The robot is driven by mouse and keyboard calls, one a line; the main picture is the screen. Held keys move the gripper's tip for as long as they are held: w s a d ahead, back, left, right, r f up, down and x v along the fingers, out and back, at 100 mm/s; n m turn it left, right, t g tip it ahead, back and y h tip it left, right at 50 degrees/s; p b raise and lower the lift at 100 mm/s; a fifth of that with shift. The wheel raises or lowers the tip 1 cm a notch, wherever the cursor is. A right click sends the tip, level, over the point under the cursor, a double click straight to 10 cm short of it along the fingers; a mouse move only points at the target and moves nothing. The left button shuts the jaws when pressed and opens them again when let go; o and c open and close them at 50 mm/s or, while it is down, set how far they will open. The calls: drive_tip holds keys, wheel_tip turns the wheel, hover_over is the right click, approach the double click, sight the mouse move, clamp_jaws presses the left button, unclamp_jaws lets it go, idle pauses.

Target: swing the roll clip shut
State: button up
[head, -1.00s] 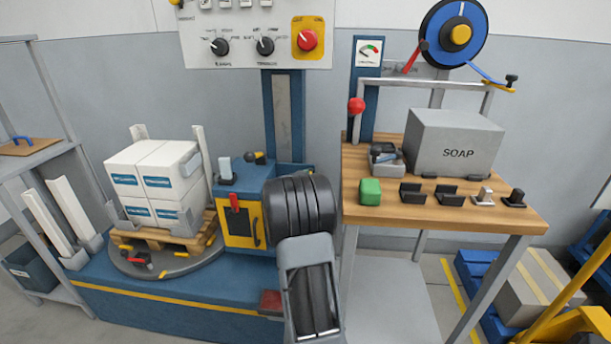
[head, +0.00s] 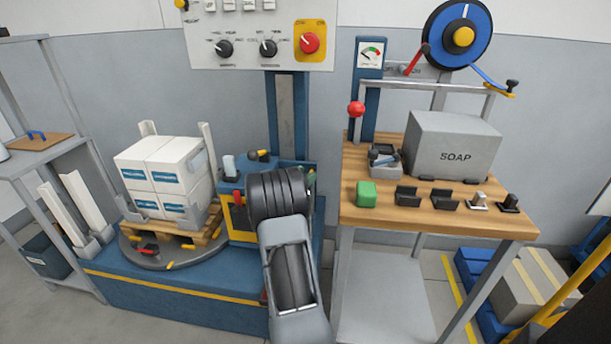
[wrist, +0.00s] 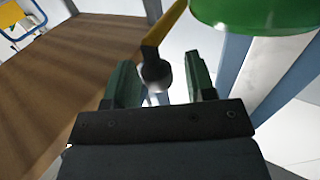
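In the wrist view, a yellow bar (wrist: 163,28) with a rounded grey knob (wrist: 155,72) at its end reaches down between my fingers; I take it for the roll clip. My gripper (wrist: 160,78) has two green fingers, open, one on each side of the knob, with gaps visible. A green round disc (wrist: 255,12) is at the upper right, apart from the fingers. In the head view my arm hides the gripper. A small yellow piece with a dark knob (head: 263,155) shows above the blue machine housing; whether it is the same bar I cannot tell.
White boxes (head: 165,175) stand on a pallet on the turntable (head: 150,252) at left. A wooden bench (head: 435,215) at right holds a grey SOAP box (head: 453,145), a green block (head: 366,194) and small black holders. A control panel (head: 262,35) hangs above.

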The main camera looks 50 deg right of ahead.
drive_tip(key=shift+a, duration=0.1)
drive_tip(key=a+p, duration=0.2)
drive_tip(key=a, duration=1.1)
drive_tip(key=shift+w+a, duration=0.35)
drive_tip(key=shift+c, duration=0.4)
